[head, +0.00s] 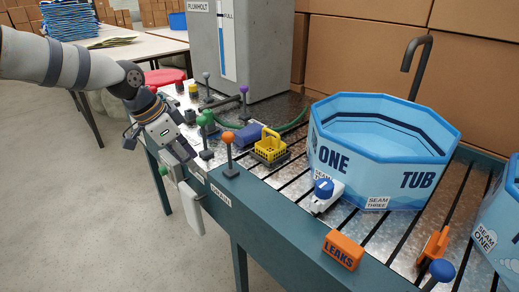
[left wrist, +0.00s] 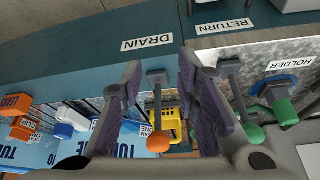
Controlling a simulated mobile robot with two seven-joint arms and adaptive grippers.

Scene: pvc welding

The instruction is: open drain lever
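The drain lever, an upright stem with an orange ball (head: 229,138), stands at the table's front edge beside the DRAIN label (head: 221,195). The DRAIN label (left wrist: 147,42) shows past the fingertips. My right gripper is not in view.
A green-ball lever (head: 203,119) stands just behind the drain lever. A yellow basket (head: 270,146) and a blue tub (head: 335,180) sit to the right. An orange LEAKS block (head: 343,250) is at the front edge. Floor left of the table is open.

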